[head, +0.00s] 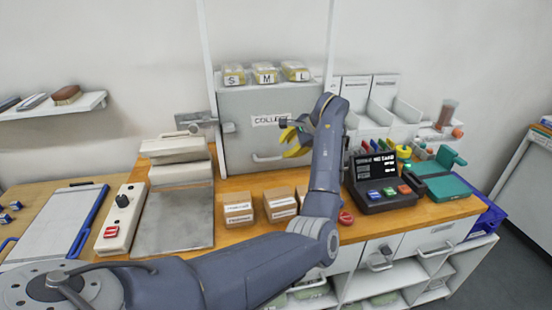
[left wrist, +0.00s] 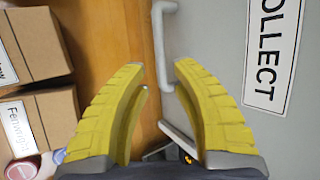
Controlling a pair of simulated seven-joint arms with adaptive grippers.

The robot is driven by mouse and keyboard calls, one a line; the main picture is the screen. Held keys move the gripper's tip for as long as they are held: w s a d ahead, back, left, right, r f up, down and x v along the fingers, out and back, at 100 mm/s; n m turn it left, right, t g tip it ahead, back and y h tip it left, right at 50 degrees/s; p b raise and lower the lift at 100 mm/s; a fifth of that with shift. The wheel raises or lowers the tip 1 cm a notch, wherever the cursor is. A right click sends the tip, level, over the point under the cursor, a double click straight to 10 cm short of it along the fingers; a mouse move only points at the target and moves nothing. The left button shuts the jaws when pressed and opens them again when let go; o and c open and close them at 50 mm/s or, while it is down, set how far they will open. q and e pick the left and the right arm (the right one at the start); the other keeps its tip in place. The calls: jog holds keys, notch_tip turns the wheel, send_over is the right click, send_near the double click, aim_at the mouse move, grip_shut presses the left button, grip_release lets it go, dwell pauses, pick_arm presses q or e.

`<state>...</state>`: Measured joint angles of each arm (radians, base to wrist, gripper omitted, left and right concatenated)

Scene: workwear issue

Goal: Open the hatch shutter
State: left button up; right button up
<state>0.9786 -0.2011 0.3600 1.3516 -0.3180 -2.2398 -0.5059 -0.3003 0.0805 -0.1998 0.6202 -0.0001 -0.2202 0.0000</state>
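The hatch shutter (head: 240,110) is a grey panel at the back of the counter, labelled COLLECT, and looks closed down to the counter. Its pale bar handle (head: 264,158) is low on the panel. In the left wrist view the handle (left wrist: 165,45) lies beyond the fingertips, its near end in line with the gap between them. My left gripper (head: 286,143) is in front of the shutter's right part, with yellow fingers apart and nothing between them; it also shows in the left wrist view (left wrist: 162,67). My right gripper is in neither view.
Cardboard boxes (head: 238,209) stand on the counter before the shutter. A dark keypad terminal (head: 384,182) stands to the right, a grey platform (head: 172,220) to the left. S, M and L packs (head: 265,73) sit above the shutter. Bare wood lies just before the shutter.

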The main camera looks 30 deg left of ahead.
aim_at(275, 158)
pick_arm(q)
jog(key=x, duration=0.8)
jog(key=shift+a+f, duration=0.2)
grip_shut()
dwell(0.4)
